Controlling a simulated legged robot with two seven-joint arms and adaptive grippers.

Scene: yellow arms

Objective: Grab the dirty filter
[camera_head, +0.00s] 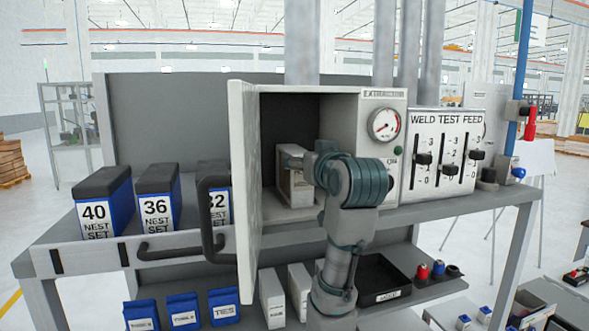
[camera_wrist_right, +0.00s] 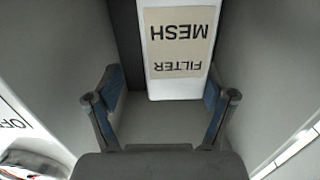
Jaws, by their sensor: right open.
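The filter (camera_head: 293,187) is a pale upright box inside the open cabinet (camera_head: 333,118) on the bench, partly hidden by my right arm. The right wrist view shows its white face and a tan label reading FILTER MESH (camera_wrist_right: 180,45), upside down. Whether it is dirty I cannot tell. My right gripper (camera_head: 314,160) reaches into the cabinet opening beside the filter. In the right wrist view, the gripper (camera_wrist_right: 162,88) is open and empty, with the filter just beyond its spread fingers. I cannot tell whether either finger touches it. My left gripper is not in view.
The cabinet door (camera_head: 245,170) stands open left of my arm, with a dark handle (camera_head: 207,215). Blue bins (camera_head: 103,203) stand farther left. Two white boxes (camera_head: 272,298) and a black tray (camera_head: 383,280) are on the lower shelf. A gauge (camera_head: 384,125) and slider panel (camera_head: 447,150) are right.

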